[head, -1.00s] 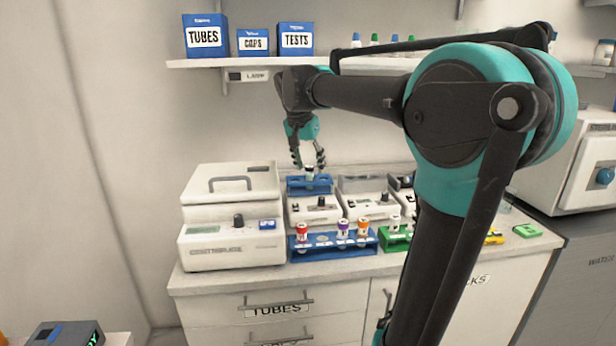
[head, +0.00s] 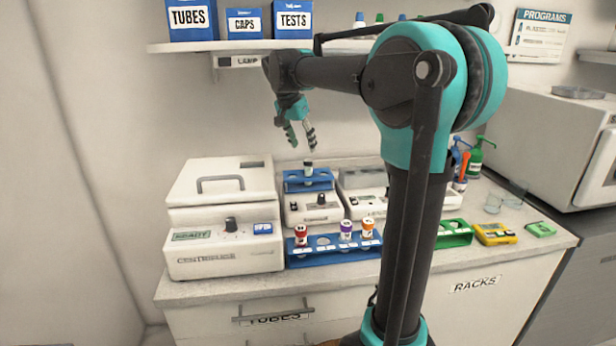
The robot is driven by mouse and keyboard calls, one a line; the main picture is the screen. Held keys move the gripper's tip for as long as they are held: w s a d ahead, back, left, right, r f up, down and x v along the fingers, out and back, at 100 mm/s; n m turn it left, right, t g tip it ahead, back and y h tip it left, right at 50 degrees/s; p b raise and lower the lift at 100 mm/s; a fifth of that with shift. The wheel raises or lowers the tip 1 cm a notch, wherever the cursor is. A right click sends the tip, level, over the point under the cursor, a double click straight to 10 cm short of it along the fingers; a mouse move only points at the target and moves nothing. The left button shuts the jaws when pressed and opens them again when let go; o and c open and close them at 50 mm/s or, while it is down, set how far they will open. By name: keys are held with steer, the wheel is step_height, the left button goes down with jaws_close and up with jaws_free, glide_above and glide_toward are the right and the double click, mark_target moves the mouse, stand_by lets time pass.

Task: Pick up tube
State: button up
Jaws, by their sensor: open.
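A tube (head: 308,167) with a dark cap and pale body stands upright in a small blue rack (head: 321,185) on a white device. My gripper (head: 303,148) hangs just above this tube, open and empty, with its fingers pointing down. Three more tubes stand in the longer blue rack in front (head: 330,256): a red-capped tube (head: 301,236), a purple-capped tube (head: 346,231) and an orange-capped tube (head: 367,229). The task does not say which tube is meant.
The centrifuge (head: 222,240) stands left of the racks, lid closed. A shelf (head: 190,46) with blue boxes runs above my gripper. A green rack (head: 455,234), a yellow device (head: 494,233) and bottles (head: 476,158) are right of my arm.

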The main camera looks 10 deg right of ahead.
mark_target(308, 160)
steer(key=x, duration=0.8)
steer(key=shift+s, duration=0.1)
steer(key=shift+c, duration=0.3)
steer(key=c, duration=1.1)
steer(key=shift+r, duration=0.1)
step_height(308, 160, up, 7)
steer(key=shift+f, duration=0.1)
steer(key=s, duration=1.8)
